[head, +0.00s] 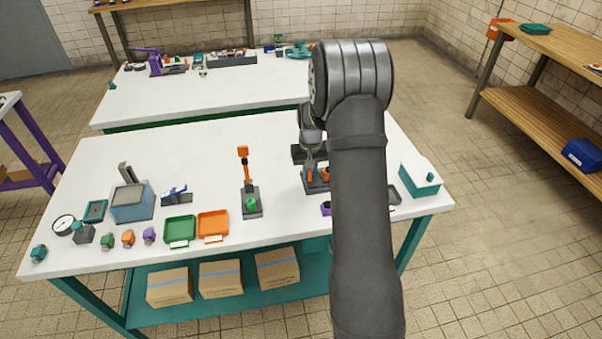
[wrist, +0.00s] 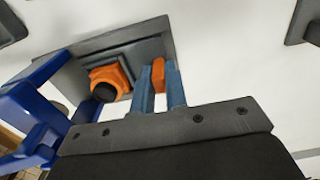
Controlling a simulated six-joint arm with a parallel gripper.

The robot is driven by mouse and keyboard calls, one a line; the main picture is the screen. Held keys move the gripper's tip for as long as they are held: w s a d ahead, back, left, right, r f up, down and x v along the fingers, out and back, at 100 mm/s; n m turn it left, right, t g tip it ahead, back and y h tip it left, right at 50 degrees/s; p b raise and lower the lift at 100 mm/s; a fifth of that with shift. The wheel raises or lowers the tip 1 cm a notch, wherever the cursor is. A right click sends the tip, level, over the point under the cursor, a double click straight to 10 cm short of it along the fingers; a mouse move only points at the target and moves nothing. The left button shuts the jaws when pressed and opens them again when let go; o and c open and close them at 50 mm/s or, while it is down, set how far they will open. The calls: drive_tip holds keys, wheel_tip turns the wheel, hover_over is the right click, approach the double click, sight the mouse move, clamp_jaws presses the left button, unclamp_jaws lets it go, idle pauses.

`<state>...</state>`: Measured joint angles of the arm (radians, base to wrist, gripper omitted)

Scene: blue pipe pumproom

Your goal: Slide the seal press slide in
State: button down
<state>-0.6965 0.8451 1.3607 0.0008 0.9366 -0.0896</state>
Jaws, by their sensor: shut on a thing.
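The seal press (head: 316,187) stands on the right half of the white table in the head view, partly hidden behind my arm. In the wrist view it shows a dark grey plate (wrist: 140,42), a blue frame (wrist: 30,108) at the left and an orange round part (wrist: 106,80) with a black end. My gripper (wrist: 159,92) has its two blue-grey fingers closed around a small orange piece (wrist: 158,72) beside the plate, which looks like the slide's grip. How far the slide sits in the press cannot be told. In the head view my gripper (head: 310,172) is partly hidden.
A grey stand with an orange lever (head: 245,165) is left of the press. A green tray (head: 180,229) and an orange tray (head: 213,223) lie further left. A teal box (head: 420,180) is at the right edge. The table behind the stand is clear.

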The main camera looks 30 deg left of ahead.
drive_tip(key=shift+w+d, duration=0.65)
drive_tip(key=shift+w, duration=0.05)
drive_tip(key=c, duration=1.4)
unclamp_jaws()
drive_tip(key=shift+c, duration=0.2)
wheel_tip(320, 180, up, 18)
drive_tip(key=shift+f, duration=0.25)
